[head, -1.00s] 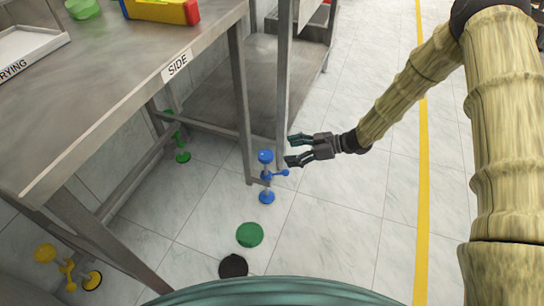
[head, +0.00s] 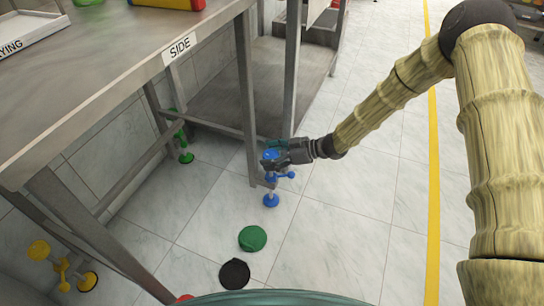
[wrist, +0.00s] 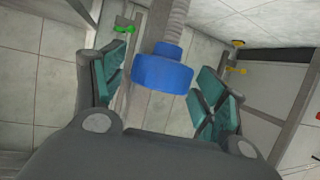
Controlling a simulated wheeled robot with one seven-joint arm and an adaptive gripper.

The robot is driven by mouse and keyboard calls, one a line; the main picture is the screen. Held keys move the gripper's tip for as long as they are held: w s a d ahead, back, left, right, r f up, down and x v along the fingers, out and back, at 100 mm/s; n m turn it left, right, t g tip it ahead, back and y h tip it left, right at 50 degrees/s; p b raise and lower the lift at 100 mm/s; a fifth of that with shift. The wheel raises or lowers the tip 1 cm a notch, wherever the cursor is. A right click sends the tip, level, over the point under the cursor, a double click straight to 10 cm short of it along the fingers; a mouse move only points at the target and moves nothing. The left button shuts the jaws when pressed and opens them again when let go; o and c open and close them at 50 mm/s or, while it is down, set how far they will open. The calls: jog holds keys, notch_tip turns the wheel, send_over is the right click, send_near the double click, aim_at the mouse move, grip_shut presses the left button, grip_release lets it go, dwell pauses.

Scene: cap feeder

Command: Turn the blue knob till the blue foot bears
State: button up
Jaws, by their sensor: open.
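The blue knob (head: 271,155) is near the lower end of the table leg in the head view. The blue foot (head: 271,200) is below it on a thin stem, at the floor; I cannot tell whether it touches. My gripper (head: 274,151) is at the knob, its fingers on either side of it. In the wrist view the blue knob (wrist: 163,70) is between the teal pads of my open gripper (wrist: 164,83), with a gap visible on both sides. A threaded rod (wrist: 176,22) runs from the knob. The fingers partly hide the knob in the head view.
A steel table (head: 110,75) labelled SIDE stands at left. Green (head: 186,158) and yellow (head: 87,281) feet are under it. A green disc (head: 252,238) and a black disc (head: 234,273) lie on the floor. Floor to the right is clear up to the yellow line (head: 433,150).

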jog(key=shift+c, duration=0.3)
jog(key=c, duration=1)
jog(key=shift+d, duration=0.3)
jog(key=shift+a, duration=0.25)
jog(key=shift+s+a+r+m+t+p, duration=0.1)
jog(key=shift+s+m+t+p, duration=0.05)
jog(key=shift+m+t+p, duration=0.35)
